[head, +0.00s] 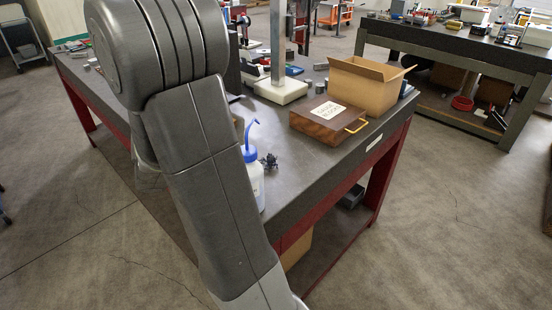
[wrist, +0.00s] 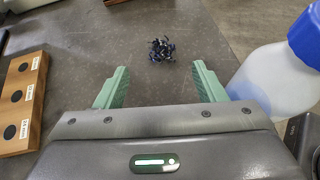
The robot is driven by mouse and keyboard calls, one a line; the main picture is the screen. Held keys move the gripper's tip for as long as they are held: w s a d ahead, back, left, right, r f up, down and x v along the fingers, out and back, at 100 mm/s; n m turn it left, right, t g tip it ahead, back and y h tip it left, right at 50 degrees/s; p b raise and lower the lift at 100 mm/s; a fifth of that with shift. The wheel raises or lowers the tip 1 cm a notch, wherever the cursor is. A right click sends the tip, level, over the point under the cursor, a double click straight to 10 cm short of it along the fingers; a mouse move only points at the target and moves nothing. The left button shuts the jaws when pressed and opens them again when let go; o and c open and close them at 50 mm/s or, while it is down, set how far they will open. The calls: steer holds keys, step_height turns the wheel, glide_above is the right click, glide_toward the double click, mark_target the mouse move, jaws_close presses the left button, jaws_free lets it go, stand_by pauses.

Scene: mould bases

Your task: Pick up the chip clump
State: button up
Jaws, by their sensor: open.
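The chip clump (head: 269,161) is a small dark tangle on the dark table top, just right of the squeeze bottle in the head view. In the wrist view the chip clump (wrist: 161,49) shows dark with bluish glints, beyond my fingertips and roughly midway between them. My gripper (wrist: 160,80) is open and empty, its two green fingers spread wide. The clump lies apart from both fingers. In the head view my arm hides part of the table, and the gripper cannot be made out there.
A white squeeze bottle with a blue cap (head: 254,175) stands close to the clump; the bottle (wrist: 275,80) is right beside my right finger. A wooden block with dark holes (wrist: 22,98) lies to the left. A wooden box (head: 328,122) and an open carton (head: 362,88) stand farther right.

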mark_target(269, 155)
steer(key=p+x, duration=0.1)
steer(key=x, duration=1.2)
steer(key=shift+w+d+f, duration=0.1)
steer(key=shift+d+f, duration=0.1)
steer(key=shift+c, duration=0.2)
steer(key=c, duration=1)
